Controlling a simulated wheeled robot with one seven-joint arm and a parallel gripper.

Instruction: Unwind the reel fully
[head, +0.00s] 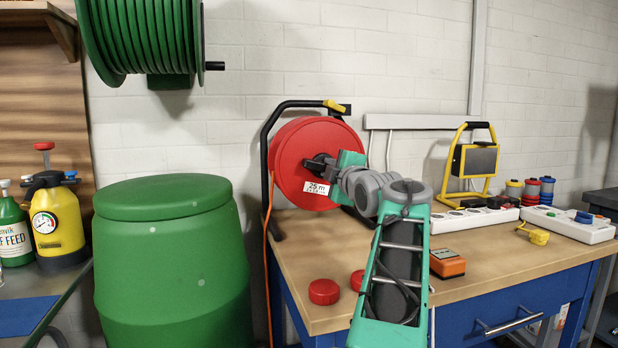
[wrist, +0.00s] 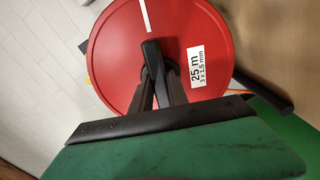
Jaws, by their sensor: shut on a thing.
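The red cable reel (head: 297,150) stands in a black frame at the back left of the bench. Its face carries a "25 m" label, which is also on the reel in the wrist view (wrist: 212,40). A white stripe marks its rim there. An orange cable (head: 268,270) runs from the reel down past the bench's left edge. My gripper (head: 318,165) is in front of the reel's face. In the wrist view its black fingers (wrist: 158,82) are shut on a dark crank handle (wrist: 150,50) near the reel's middle. My arm hides part of the frame's right side.
A green barrel (head: 170,260) stands left of the wooden bench (head: 490,270). A green hose reel (head: 140,35) hangs above it. Red caps (head: 323,291), an orange box (head: 447,263), a yellow work lamp (head: 475,165) and power strips (head: 465,222) lie or stand on the bench.

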